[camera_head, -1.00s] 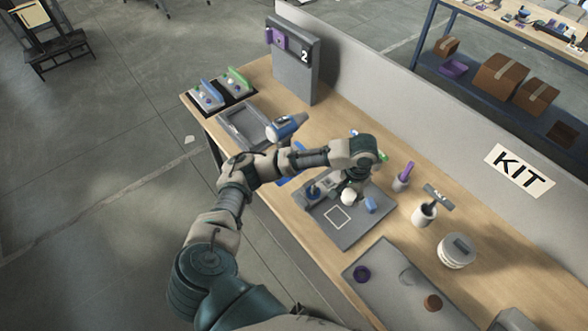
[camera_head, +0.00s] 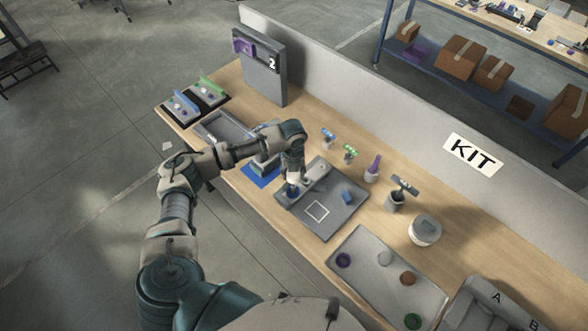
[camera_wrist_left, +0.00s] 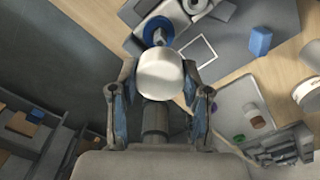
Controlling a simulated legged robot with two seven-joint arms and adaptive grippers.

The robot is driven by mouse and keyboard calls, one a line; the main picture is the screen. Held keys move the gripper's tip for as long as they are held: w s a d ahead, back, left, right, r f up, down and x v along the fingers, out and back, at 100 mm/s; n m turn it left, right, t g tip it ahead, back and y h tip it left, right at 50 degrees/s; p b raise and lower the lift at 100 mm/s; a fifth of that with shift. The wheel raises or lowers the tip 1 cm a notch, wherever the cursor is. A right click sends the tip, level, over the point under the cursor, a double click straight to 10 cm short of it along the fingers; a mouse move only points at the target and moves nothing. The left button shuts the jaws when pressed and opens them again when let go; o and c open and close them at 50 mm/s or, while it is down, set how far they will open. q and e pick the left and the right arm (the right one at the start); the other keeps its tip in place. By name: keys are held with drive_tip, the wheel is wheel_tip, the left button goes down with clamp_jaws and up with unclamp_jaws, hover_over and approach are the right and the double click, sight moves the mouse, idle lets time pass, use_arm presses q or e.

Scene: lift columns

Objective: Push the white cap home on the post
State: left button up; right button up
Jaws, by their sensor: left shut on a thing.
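My left gripper (camera_head: 293,178) is at the left part of a grey fixture plate (camera_head: 335,222). It is shut on the white cap (camera_wrist_left: 160,76), which sits between its two fingers in the left wrist view. The post (camera_wrist_left: 157,38) stands in a blue ring (camera_wrist_left: 156,28) just beyond the cap in that view, and the cap covers part of it. In the head view the blue ring (camera_head: 292,191) shows right below the gripper. I cannot tell whether the cap touches the post. My right gripper is not in view.
Several tools in holders line the back. A grey tray (camera_head: 370,280) with coloured round parts lies to the right.

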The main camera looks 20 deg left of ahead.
sight(295, 187)
use_arm(q)
drive_tip(key=shift+a+f+m, duration=0.35)
drive_tip(key=shift+a+m, duration=0.05)
drive_tip(key=shift+a, duration=0.05)
drive_tip(key=shift+d+f+b, duration=0.1)
drive_tip(key=shift+f+b, duration=0.15)
drive_tip(key=shift+b, duration=0.1)
drive_tip(key=shift+d+f, duration=0.2)
drive_tip(key=shift+f, duration=0.05)
drive_tip(key=f+b, duration=0.1)
drive_tip(key=b, duration=0.1)
drive_tip(key=d+f+b, duration=0.1)
drive_tip(key=f+b, duration=0.1)
drive_tip(key=shift+f, duration=0.15)
drive_tip(key=shift+a+f+b, duration=0.25)
drive_tip(key=shift+f+b, duration=0.1)
drive_tip(key=shift+b, duration=0.3)
drive_tip(key=shift+a+r+p, duration=0.15)
drive_tip(key=shift+r+p, duration=0.15)
drive_tip(key=shift+a, duration=0.25)
drive_tip(key=shift+d+f, duration=0.1)
drive_tip(key=shift+d, duration=0.05)
drive_tip(key=shift+d+f+p, duration=0.25)
drive_tip(key=shift+d+p, duration=0.05)
drive_tip(key=shift+d, duration=0.25)
drive_tip(key=shift+f, duration=0.1)
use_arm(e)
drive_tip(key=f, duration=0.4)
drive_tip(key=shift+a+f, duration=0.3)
